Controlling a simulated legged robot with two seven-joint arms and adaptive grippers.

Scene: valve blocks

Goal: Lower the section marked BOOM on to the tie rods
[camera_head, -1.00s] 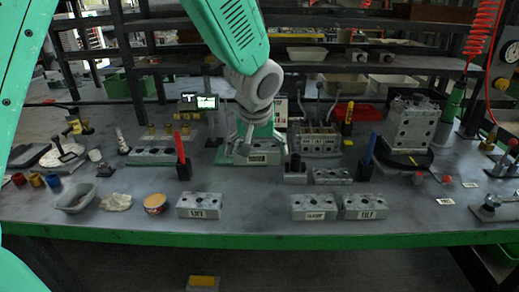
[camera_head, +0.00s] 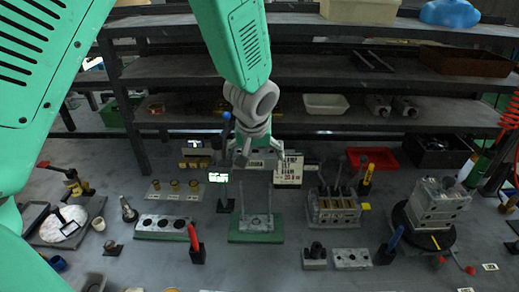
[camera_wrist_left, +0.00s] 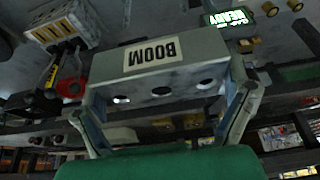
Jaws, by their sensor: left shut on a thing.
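My left gripper (camera_head: 255,158) is shut on the grey section marked BOOM (camera_wrist_left: 162,73), with a finger on each end. In the left wrist view its label appears upside down, and holes show in the face nearest the gripper. In the head view the BOOM section (camera_head: 263,157) hangs in the air above the tie rods (camera_head: 269,224). Whether the holes line up with the rods I cannot tell. My right gripper is not in view.
A small lit display (camera_head: 218,177) stands left of the rods. A lever block (camera_head: 335,208) stands to the right, and a stacked grey block (camera_head: 438,205) on a round black stand lies further right. Red (camera_head: 195,243) and blue (camera_head: 388,246) upright tools stand in front.

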